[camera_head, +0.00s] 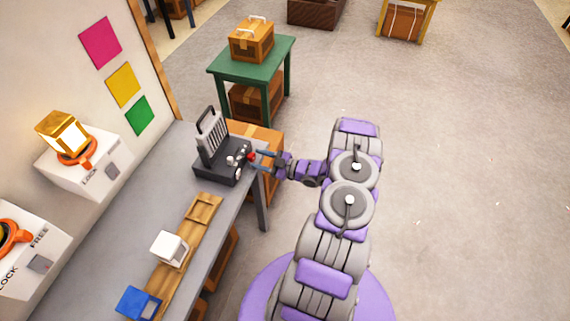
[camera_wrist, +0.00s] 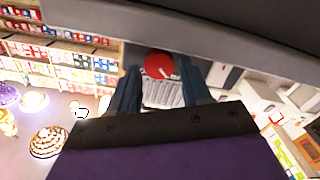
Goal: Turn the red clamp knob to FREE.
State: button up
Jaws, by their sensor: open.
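The red clamp knob (camera_wrist: 158,65) shows in the wrist view as a round red disc with a pale mark on it. It also shows small in the head view (camera_head: 250,156), on the right side of a dark device (camera_head: 222,172) with a grey ribbed upright part and handle. My gripper (camera_head: 261,157) reaches in from the right, close to the knob. No label beside the knob is readable.
The device stands at the far end of a grey bench (camera_head: 95,245). A wooden rack (camera_head: 180,262) holds a white block (camera_head: 169,248) and a blue block (camera_head: 138,303). White boxes with orange rings and LOCK lettering (camera_head: 85,165) are at left. The floor at right is clear.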

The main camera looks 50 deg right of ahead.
jog(key=p+v, duration=0.2)
jog(key=v, duration=1.4)
jog(key=shift+d, duration=0.2)
jog(key=shift+f, duration=0.1)
